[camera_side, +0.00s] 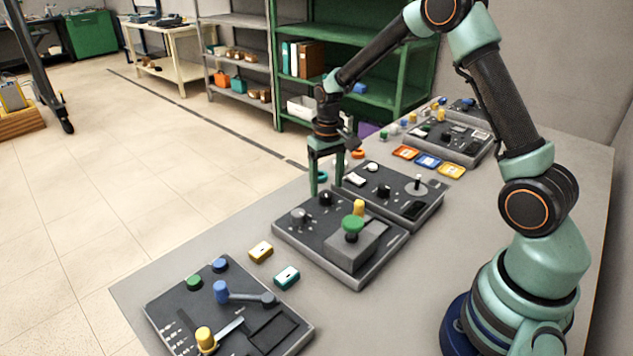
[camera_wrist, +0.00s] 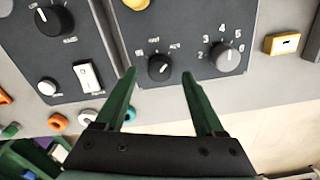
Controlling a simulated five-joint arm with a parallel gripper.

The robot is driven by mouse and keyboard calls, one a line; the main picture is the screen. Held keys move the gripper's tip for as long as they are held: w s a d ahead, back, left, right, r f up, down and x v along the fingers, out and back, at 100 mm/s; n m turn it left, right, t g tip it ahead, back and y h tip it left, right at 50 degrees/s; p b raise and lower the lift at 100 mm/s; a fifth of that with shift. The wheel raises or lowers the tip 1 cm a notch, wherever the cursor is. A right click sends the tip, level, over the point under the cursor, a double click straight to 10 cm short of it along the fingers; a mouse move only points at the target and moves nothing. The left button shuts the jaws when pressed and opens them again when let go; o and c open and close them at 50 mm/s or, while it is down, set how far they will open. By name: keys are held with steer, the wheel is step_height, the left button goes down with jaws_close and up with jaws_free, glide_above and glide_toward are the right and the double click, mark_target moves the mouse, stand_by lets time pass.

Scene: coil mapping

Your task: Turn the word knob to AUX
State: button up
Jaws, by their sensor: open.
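The word knob (camera_wrist: 159,67) is a small black knob with a white mark, ringed by short word labels too small to read surely. In the side view this black knob (camera_side: 326,198) sits at the far edge of the middle panel (camera_side: 290,238). My gripper (camera_side: 326,187) is open and points down over it. In the wrist view the two green fingertips of my gripper (camera_wrist: 160,73) lie on either side of the knob, with nothing held. I cannot tell whether they touch it or which word its mark faces.
A grey number knob (camera_wrist: 227,57) sits close to the right fingertip. Another panel (camera_wrist: 75,65) with a larger black knob (camera_wrist: 55,20) and a white rocker switch (camera_wrist: 88,77) lies to the left. A green mushroom button (camera_side: 353,224) stands on the middle panel. Yellow and teal blocks lie nearby.

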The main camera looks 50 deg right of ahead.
mark_target(326, 194)
step_height(326, 194, up, 10)
steer(key=shift+f, duration=0.25)
steer(key=s+a+r+n+t, duration=0.1)
steer(key=s+a+r, duration=0.3)
steer(key=s, duration=0.4)
steer(key=s+a+r+n+t, duration=0.2)
steer(key=s+a+r+t, duration=0.2)
steer(key=s, duration=0.4)
steer(key=shift+r+t, duration=0.3)
steer(key=shift+r, duration=0.25)
steer(key=shift+a, duration=0.1)
